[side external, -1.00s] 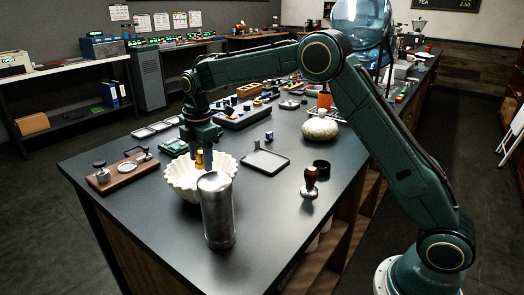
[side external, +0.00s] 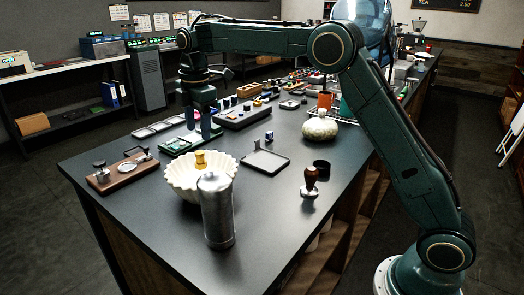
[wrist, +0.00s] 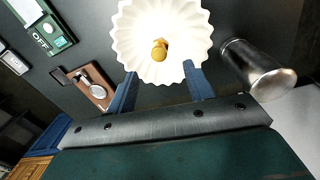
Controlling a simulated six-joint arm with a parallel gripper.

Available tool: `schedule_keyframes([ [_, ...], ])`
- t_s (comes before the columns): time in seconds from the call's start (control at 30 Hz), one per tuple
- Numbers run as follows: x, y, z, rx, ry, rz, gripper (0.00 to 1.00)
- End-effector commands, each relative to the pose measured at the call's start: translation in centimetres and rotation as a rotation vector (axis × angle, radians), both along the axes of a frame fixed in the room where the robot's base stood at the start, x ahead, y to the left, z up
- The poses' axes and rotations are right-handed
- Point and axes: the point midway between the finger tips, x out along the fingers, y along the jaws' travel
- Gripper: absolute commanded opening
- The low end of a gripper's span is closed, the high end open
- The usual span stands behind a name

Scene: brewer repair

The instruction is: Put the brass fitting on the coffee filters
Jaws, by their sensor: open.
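The brass fitting (side external: 200,160) is a small yellow piece resting in the white fluted coffee filters (side external: 176,178), its top showing above the rim in the side view. In the wrist view the brass fitting (wrist: 159,50) sits near the middle of the coffee filters (wrist: 135,25). My gripper (side external: 197,124) is open and empty, raised above and behind the filters, apart from the fitting. In the wrist view its two fingers (wrist: 164,88) are spread wide with nothing between them. The lower part of the fitting is hidden by the filters in the side view.
A tall metal canister (side external: 217,212) stands close in front of the filters. A wooden board (side external: 122,172) with tools lies to the left. A green device (side external: 178,146) lies behind, and a dark tray (side external: 265,162) and a tamper (side external: 310,184) lie to the right.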

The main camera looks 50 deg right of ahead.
Motion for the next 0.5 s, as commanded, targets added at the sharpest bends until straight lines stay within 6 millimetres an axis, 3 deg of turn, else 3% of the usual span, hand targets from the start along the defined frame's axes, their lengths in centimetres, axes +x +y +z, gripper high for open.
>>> schedule_keyframes([
  [0.2,-0.1,0.0,2.3,-0.001,-0.001,0.001,0.52],
  [0.5,-0.2,0.0,3.0,0.0,0.001,0.0,0.52],
])
